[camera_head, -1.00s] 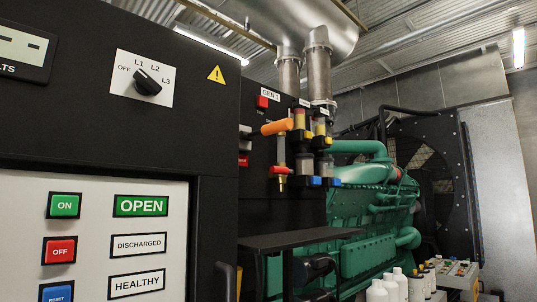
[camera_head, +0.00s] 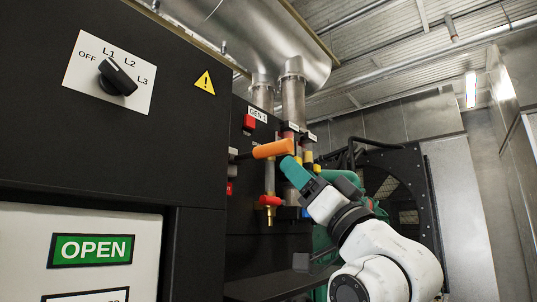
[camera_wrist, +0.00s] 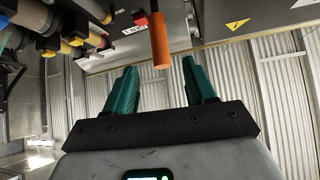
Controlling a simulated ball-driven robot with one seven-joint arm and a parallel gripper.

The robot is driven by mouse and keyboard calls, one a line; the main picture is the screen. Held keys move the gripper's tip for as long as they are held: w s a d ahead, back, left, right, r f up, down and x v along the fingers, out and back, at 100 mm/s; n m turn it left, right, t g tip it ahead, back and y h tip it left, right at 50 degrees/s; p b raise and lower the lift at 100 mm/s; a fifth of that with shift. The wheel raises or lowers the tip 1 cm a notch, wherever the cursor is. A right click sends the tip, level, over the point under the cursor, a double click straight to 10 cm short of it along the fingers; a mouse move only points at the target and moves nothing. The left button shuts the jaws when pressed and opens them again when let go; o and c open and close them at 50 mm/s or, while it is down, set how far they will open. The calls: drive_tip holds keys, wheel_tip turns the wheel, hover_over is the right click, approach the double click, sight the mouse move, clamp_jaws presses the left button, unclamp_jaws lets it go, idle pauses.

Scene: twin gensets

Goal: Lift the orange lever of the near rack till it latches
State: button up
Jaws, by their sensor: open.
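The orange lever (camera_head: 273,149) sticks out roughly level from the rack under the GEN 1 label (camera_head: 257,114). In the wrist view the lever (camera_wrist: 160,42) points toward my gripper (camera_wrist: 160,72), its end just beyond the fingertips and between them sideways. My gripper (camera_head: 289,163) is open and empty, its teal fingers just below and right of the lever's free end in the head view. I see no clear contact. The lever's pivot is small and hard to make out.
A red valve handle (camera_head: 270,201) sits on a brass pipe below the lever. Several filter bowls with yellow and blue parts (camera_wrist: 72,38) stand beside the rack. A black control cabinet (camera_head: 120,160) fills the left. A dark shelf (camera_head: 265,287) lies below.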

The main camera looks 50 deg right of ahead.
sight(279, 154)
drive_tip(key=p+x, duration=0.4)
drive_tip(key=x, duration=0.6)
drive_tip(key=shift+w+r, duration=0.1)
drive_tip(key=shift+w, duration=0.05)
drive_tip(key=shift+c, duration=0.5)
clamp_jaws()
